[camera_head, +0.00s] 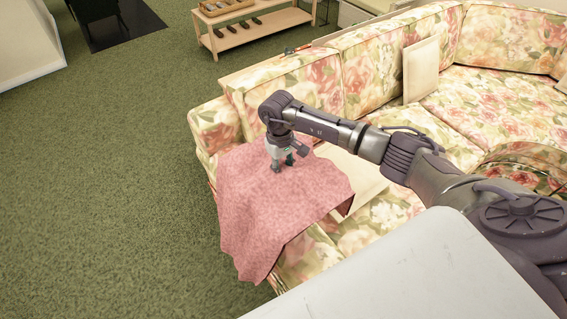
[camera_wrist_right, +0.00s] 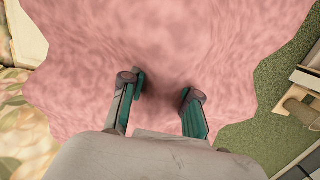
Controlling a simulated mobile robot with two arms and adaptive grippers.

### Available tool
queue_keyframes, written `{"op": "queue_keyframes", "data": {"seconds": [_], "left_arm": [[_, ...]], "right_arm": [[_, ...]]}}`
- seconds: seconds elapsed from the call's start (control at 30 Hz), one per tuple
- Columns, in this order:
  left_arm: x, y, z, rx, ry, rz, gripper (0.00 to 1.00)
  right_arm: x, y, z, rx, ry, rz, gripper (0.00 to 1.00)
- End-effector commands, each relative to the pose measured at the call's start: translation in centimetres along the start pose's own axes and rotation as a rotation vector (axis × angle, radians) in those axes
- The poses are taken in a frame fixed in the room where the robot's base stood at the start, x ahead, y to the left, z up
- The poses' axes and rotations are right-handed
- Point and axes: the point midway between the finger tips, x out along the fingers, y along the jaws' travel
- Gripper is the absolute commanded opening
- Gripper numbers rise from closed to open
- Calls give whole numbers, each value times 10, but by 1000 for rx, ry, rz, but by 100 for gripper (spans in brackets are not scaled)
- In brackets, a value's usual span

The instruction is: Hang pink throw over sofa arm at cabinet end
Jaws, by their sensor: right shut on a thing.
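The pink throw (camera_head: 262,215) is draped over the near left end of the floral sofa (camera_head: 350,75), covering much of its arm and hanging down toward the floor on the left. My right gripper (camera_head: 283,167) is on top of the throw and shut on a part of it. In the right wrist view the throw (camera_wrist_right: 215,45) fills most of the picture, with the two fingers (camera_wrist_right: 162,95) against it. The exact pinched fold is hard to make out. My left gripper is not in view.
A cream cushion (camera_head: 421,70) leans on the sofa back. A wooden shoe rack (camera_head: 250,25) stands behind the sofa. A pale flat surface (camera_head: 420,275) is at the lower right. Green carpet (camera_head: 110,190) on the left is clear.

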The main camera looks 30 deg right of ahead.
Motion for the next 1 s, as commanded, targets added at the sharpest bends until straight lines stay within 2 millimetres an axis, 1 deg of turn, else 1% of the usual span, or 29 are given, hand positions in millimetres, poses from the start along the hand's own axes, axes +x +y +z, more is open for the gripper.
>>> {"op": "queue_keyframes", "data": {"seconds": [0.03, 0.17, 0.3, 0.4, 1.0], "left_arm": [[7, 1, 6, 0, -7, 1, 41], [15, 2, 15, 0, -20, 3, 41], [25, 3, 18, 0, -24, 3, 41], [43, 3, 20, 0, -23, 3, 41], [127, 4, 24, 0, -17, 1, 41]], "right_arm": [[12, 0, -1, 1, -1, -1, 0], [29, 0, -3, 1, -2, -1, 0], [49, 0, -6, 0, -2, -1, 0], [65, 1, -8, 0, 1, 1, 0], [140, 2, -18, 0, 1, 1, 0]]}}
